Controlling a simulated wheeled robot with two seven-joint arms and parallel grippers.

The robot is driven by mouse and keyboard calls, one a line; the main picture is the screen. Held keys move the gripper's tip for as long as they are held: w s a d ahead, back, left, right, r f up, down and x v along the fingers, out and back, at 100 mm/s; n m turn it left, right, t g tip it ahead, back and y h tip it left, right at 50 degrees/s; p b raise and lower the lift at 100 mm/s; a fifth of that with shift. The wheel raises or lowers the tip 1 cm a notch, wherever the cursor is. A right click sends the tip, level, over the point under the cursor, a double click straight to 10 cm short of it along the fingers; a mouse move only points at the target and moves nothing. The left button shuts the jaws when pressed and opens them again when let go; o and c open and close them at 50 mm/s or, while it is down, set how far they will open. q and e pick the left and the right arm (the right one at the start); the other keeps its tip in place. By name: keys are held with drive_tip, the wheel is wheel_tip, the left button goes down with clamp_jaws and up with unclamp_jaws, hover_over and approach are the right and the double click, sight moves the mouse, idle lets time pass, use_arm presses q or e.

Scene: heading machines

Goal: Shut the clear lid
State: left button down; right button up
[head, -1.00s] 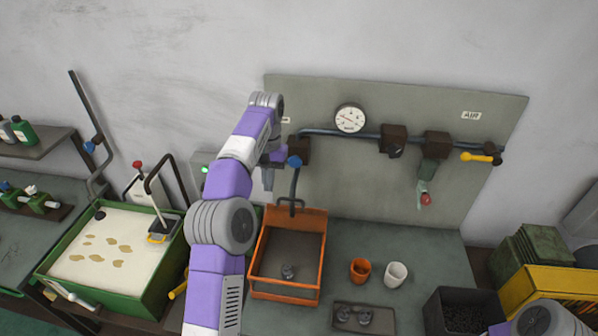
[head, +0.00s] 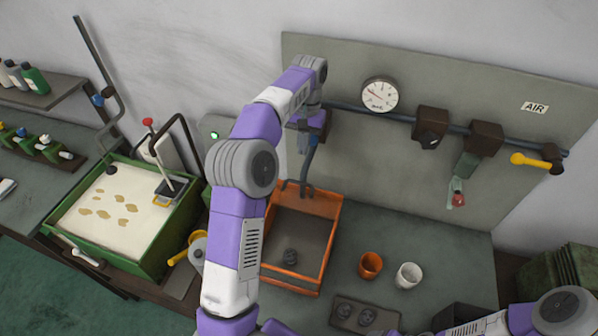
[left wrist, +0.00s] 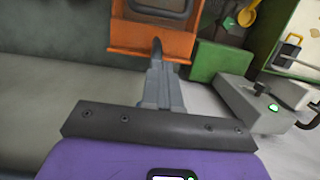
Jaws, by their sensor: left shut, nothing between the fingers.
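I cannot make out a clear lid in either view. An orange open-topped tray (head: 329,249) with a dark floor stands on the bench in the head view, and its edge (left wrist: 150,45) shows in the left wrist view. A grey box with a lit green button (head: 217,128) is at the wall to its left; it also shows at the right of the left wrist view (left wrist: 246,104). My left gripper (head: 303,150) is above the tray's back end, shut and empty; its closed fingers (left wrist: 157,45) point toward the tray. My right gripper is out of view.
A green tank (head: 158,262) with pale contents stands at left. An orange cup (head: 370,265), a white cup (head: 408,275) and a small dark tray (head: 342,320) are right of the orange tray. A gauge (head: 380,95) and air pipe hang behind. Bare bench lies behind the cups.

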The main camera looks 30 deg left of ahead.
sight(301, 197)
use_arm(q)
drive_tip(key=s+f, duration=0.4)
drive_tip(key=f, duration=0.1)
drive_tip(key=shift+d+f+b, duration=0.2)
drive_tip(key=shift+d+b, duration=0.2)
drive_tip(key=shift+b, duration=0.05)
drive_tip(key=shift+s, duration=0.1)
